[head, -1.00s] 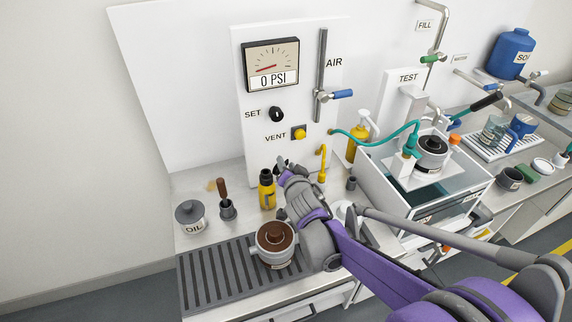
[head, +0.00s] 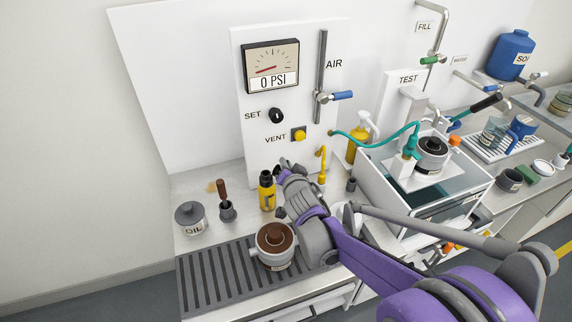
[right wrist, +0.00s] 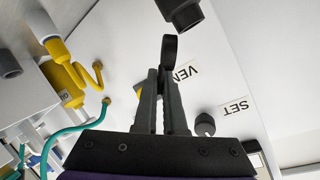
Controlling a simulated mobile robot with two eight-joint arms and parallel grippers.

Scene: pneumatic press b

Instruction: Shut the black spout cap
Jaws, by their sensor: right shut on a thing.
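A yellow bottle with a black top (head: 267,190) stands upright on the bench below the gauge panel. My right gripper (head: 284,165) is just right of the bottle's top. In the right wrist view my right gripper (right wrist: 164,72) is shut on a small black rounded piece (right wrist: 169,48), which looks like the spout cap. A black cylindrical part (right wrist: 182,12) lies just beyond it at the top edge. Whether the cap piece touches that part is unclear. My left gripper is not in view.
A yellow hooked pipe (head: 322,166) stands right of the gripper. A brown-topped pot (head: 275,245) sits on the slatted grey mat (head: 215,275). An oil jar (head: 190,217) and a brown-handled tool (head: 224,200) stand left. The VENT button (head: 299,135) is behind.

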